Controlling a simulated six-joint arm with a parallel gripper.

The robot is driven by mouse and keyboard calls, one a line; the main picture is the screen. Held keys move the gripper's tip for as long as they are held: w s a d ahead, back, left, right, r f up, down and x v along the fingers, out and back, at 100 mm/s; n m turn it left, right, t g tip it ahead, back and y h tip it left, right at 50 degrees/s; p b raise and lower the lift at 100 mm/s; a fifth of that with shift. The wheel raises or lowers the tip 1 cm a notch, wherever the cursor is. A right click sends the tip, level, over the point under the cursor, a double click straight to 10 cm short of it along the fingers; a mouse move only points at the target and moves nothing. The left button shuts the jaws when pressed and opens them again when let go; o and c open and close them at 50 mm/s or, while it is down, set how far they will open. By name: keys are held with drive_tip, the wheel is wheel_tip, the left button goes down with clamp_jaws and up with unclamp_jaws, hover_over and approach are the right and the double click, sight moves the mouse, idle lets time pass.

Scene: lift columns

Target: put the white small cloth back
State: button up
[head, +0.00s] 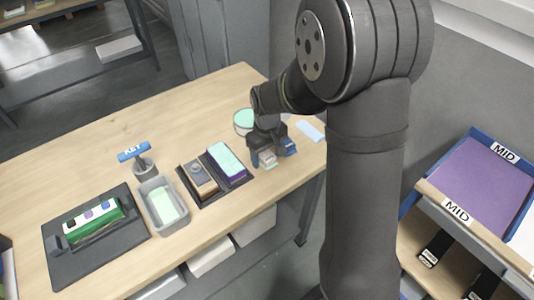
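My gripper (272,153) points down low over the wooden table's right part, just right of the dark tray. A small whitish piece (268,159) shows at its fingers; it may be the white small cloth. A blue piece (288,147) shows beside it. I cannot tell whether the fingers are shut on either. A pale blue-white flat piece (310,131) lies near the table's right edge, apart from my gripper. It could also be a cloth.
A dark tray (209,198) holds a brown block and a mint-topped purple block. Left of it are a grey bin (147,188) with a pale green piece, a cup (145,168) with a blue-handled tool, and a black board (67,272). A mint-topped round container (244,119) stands behind my gripper.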

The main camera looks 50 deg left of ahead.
sight(267, 156)
wheel_tip(267, 156, up, 12)
drive_tip(key=shift+r, duration=0.2)
idle(0.4)
drive_tip(key=shift+f, duration=0.1)
wheel_tip(267, 156, down, 12)
drive_tip(key=shift+f, duration=0.1)
drive_tip(key=shift+r, duration=1.9)
drive_tip(key=shift+f, duration=0.1)
